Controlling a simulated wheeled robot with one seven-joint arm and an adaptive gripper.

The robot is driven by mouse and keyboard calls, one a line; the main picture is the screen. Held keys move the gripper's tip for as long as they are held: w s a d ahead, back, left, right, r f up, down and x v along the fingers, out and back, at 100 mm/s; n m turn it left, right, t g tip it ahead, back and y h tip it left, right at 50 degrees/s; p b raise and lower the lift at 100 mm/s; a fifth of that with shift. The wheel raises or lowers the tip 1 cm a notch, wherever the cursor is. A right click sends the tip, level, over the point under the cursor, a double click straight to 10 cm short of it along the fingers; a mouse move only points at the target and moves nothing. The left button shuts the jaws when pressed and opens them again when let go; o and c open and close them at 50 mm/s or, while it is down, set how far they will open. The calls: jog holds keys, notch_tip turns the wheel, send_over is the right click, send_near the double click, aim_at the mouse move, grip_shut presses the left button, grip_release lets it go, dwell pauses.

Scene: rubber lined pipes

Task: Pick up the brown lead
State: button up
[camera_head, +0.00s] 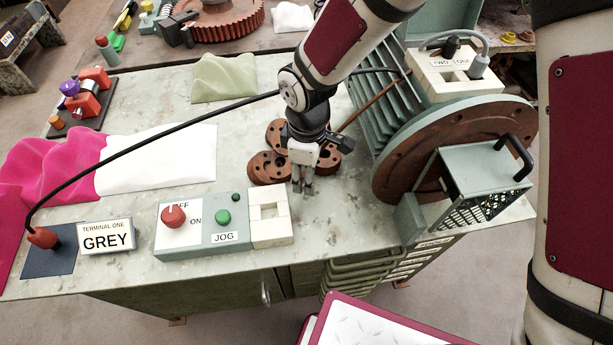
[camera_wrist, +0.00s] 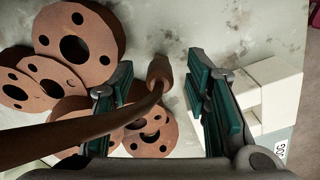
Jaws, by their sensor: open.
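The brown lead (camera_head: 358,115) runs from the ribbed grey-green machine down toward my gripper, and its near end is hidden behind the gripper in the head view. In the wrist view the lead (camera_wrist: 60,140) comes in from the left and bends up to a thicker brown end (camera_wrist: 159,70). My gripper (camera_head: 303,186) points down over the bench, beside the brown flanges. In the wrist view the gripper (camera_wrist: 163,88) is open, and the lead's end shows between its two green-padded fingers. I see no clear contact with either finger.
Several brown drilled flanges (camera_head: 268,168) lie beside my gripper. A cream block with an opening (camera_head: 270,226) adjoins the JOG control box (camera_head: 200,236) in front. A black cable with a red end (camera_head: 43,237) arches across the left. The large machine (camera_head: 455,135) stands right.

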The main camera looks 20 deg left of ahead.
jog(key=shift+f, duration=0.65)
grip_shut()
